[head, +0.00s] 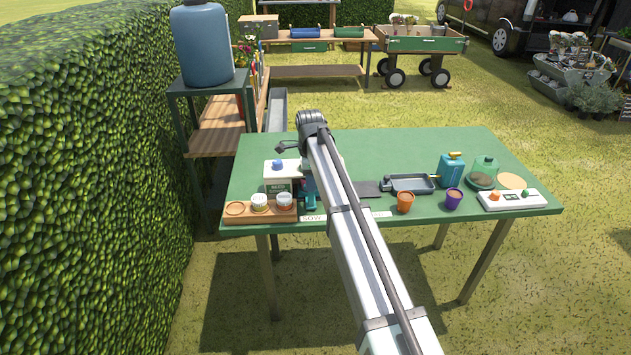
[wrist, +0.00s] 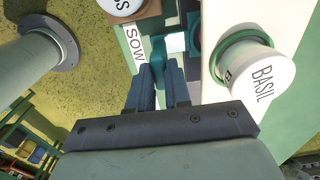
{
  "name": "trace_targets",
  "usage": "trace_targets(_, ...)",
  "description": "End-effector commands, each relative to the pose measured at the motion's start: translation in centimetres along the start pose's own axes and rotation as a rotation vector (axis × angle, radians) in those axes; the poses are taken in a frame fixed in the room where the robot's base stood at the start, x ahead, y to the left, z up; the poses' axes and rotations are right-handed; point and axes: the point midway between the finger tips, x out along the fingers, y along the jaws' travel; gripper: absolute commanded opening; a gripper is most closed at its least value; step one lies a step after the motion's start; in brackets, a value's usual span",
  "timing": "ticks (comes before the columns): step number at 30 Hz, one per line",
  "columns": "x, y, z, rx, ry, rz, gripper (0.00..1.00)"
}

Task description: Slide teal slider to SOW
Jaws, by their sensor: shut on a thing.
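The teal slider (wrist: 176,43) shows in the wrist view between and just beyond my fingertips, close beside the white SOW label (wrist: 135,45). My gripper (wrist: 163,72) is shut on the slider, with its blue fingers on either side of it. In the head view, a bit of teal (head: 311,202) shows beside my arm, and the SOW label (head: 312,218) lies at the table's front edge. My arm hides most of the slider and its track there. I cannot tell the exact gap between slider and label.
A white jar marked BASIL (wrist: 270,82) stands close right of my fingers in the wrist view. On the green table (head: 360,150), a wooden tray (head: 236,218) with jars is at the left.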

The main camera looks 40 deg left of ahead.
Motion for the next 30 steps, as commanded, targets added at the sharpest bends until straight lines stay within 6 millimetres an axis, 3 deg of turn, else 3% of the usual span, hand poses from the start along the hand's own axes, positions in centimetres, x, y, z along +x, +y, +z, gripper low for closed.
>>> trace_targets(8, -0.1, 0.0, 0.6, -0.003, -0.009, -0.001, 0.0)
trace_targets(9, -0.1, 0.0, 0.6, -0.004, -0.009, -0.001, 0.21)
trace_targets(16, 0.0, 0.0, 0.5, -0.003, -0.007, 0.0, 0.43)
trace_targets(25, -0.2, 0.0, 0.3, -0.002, -0.005, -0.001, 0.44)
trace_targets(30, -1.8, -0.1, 0.3, -0.002, -0.005, -0.002, 0.44)
